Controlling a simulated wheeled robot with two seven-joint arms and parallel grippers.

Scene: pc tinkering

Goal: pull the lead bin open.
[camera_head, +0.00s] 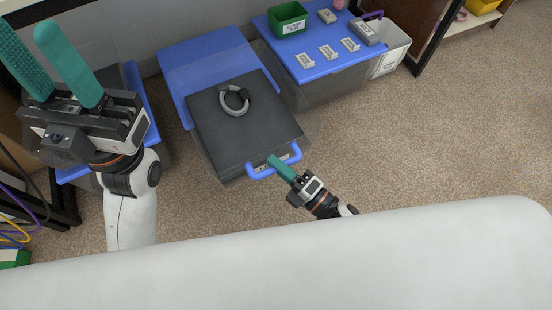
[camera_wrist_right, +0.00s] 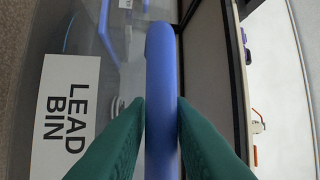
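The lead bin (camera_head: 215,130) is a grey, see-through-sided bin that sticks out from under a blue top (camera_head: 205,62). Its dark upper face shows, with a coiled grey cable (camera_head: 234,100) on it or in it; I cannot tell which. A blue handle (camera_head: 262,172) is on its front, and a white LEAD BIN label (camera_wrist_right: 66,118) shows in the right wrist view. My right gripper (camera_head: 275,162) has one teal finger on each side of the handle (camera_wrist_right: 161,90), shut on it. My left gripper (camera_head: 30,28) is open and empty, raised at the left.
A second blue-topped unit (camera_head: 330,68) at the right holds a green box (camera_head: 288,20) and several small labelled pieces. A white bin (camera_head: 390,60) stands beside it. Another blue-edged unit is partly hidden behind my left arm. Carpet (camera_head: 410,140) in front and to the right is clear.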

